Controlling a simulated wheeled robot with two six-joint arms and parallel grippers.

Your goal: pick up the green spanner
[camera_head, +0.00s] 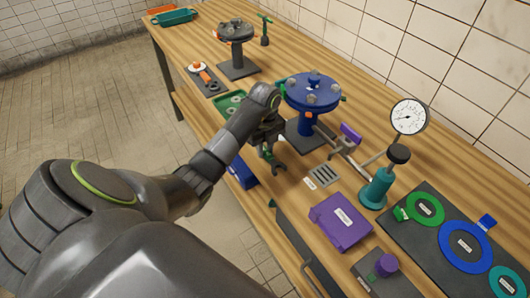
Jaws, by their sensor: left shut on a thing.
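My left arm reaches in from the left over the workbench. My left gripper (266,146) is shut on the green spanner (268,156), just left of the blue flanged stand's base. Only a small part of the spanner shows below the fingers; the rest is hidden by the gripper. I cannot tell whether the spanner touches the bench. My right gripper is not in view.
The blue flanged stand (311,92) stands close to the right of the gripper. A teal pump with a gauge (408,117), a purple box (341,222) and a dark board with rings (446,235) are nearer right. A grey stand (237,48) is farther back.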

